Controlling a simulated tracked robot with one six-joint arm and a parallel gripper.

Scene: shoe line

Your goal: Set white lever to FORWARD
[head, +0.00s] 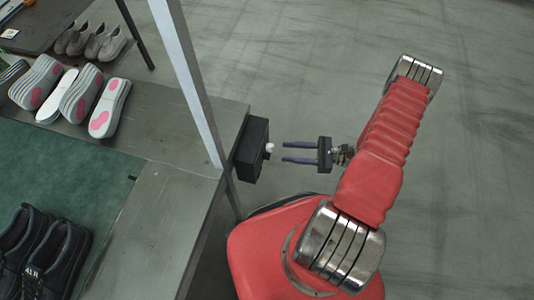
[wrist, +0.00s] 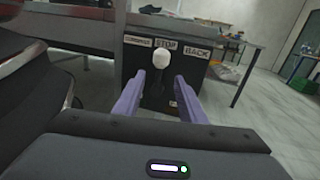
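The white lever knob (wrist: 160,59) stands out from a black control box (wrist: 185,75) in the wrist view, just under the STOP label (wrist: 166,44). A BACK label (wrist: 197,52) is to its right, and a label too blurred to read clearly is to its left. In the head view the knob (head: 270,148) shows on the right face of the black box (head: 250,150). My gripper (head: 282,153) is open and empty. Its two purple fingers point at the knob from the right, a small gap away. In the wrist view the fingers (wrist: 160,92) lie either side below the knob.
The box is fixed at the edge of a grey table (head: 165,215), beside a metal post (head: 190,85). Grey-and-pink soles (head: 80,95) and black shoes (head: 45,255) are on the table. Open floor (head: 300,60) is behind and right of my arm.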

